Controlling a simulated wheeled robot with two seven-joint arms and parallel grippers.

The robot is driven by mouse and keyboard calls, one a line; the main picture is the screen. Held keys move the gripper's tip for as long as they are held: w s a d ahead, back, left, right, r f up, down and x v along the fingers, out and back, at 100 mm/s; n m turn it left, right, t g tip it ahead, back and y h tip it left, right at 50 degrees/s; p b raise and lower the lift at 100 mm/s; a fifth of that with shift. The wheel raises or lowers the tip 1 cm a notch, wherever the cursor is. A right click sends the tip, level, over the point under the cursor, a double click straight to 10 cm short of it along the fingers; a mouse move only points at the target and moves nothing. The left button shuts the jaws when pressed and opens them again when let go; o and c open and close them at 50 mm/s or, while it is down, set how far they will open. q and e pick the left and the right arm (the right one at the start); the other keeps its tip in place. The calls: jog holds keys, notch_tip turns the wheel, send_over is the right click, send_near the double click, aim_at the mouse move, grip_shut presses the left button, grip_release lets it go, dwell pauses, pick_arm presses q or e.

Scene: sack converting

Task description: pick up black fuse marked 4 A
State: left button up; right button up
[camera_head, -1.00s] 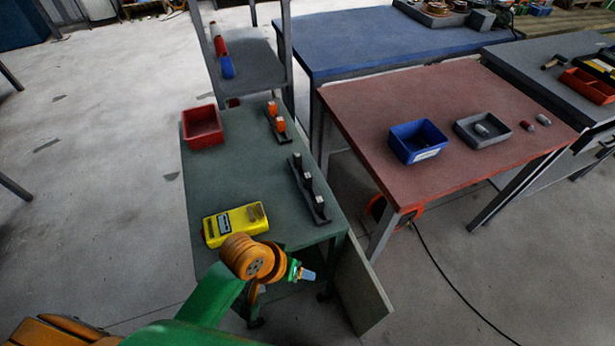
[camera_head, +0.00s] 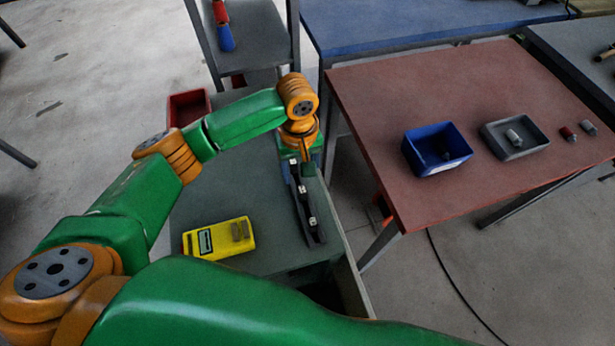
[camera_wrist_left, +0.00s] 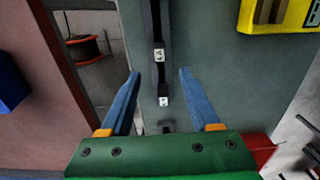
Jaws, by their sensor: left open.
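A black strip (camera_head: 306,214) carrying several black fuses with white marked tops lies on the green table (camera_head: 270,255). In the left wrist view one fuse top (camera_wrist_left: 159,55) lies just beyond the fingertips and another (camera_wrist_left: 164,101) lies between the fingers. The marks are too small to read, so I cannot tell which fuse is the 4 A one. My left gripper (camera_wrist_left: 160,73) is open and empty above the strip, with blue fingers spread to either side of it. In the head view its wrist hides the strip's far end. My right gripper is not in view.
A yellow meter (camera_head: 218,238) lies left of the strip. A red bin (camera_head: 188,107) stands at the back, partly behind my arm. On the red table, right, are a blue bin (camera_head: 437,150), a grey tray (camera_head: 515,138) and two small cylinders (camera_head: 567,133).

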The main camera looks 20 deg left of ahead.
aim_at(302, 189)
pick_arm(q)
jog(key=s+f, duration=0.1)
jog(key=s+d+f, duration=0.1)
jog(key=shift+s+f, duration=0.15)
jog(key=shift+s, duration=0.25)
jog(key=shift+w+f, duration=0.35)
jog(key=shift+f, duration=0.55)
jog(key=shift+w+f, duration=0.15)
jog(key=shift+w, duration=0.3)
jog(key=shift+c, duration=0.7)
jog(key=shift+s, duration=0.3)
grip_shut()
jog(key=shift+w, duration=0.1)
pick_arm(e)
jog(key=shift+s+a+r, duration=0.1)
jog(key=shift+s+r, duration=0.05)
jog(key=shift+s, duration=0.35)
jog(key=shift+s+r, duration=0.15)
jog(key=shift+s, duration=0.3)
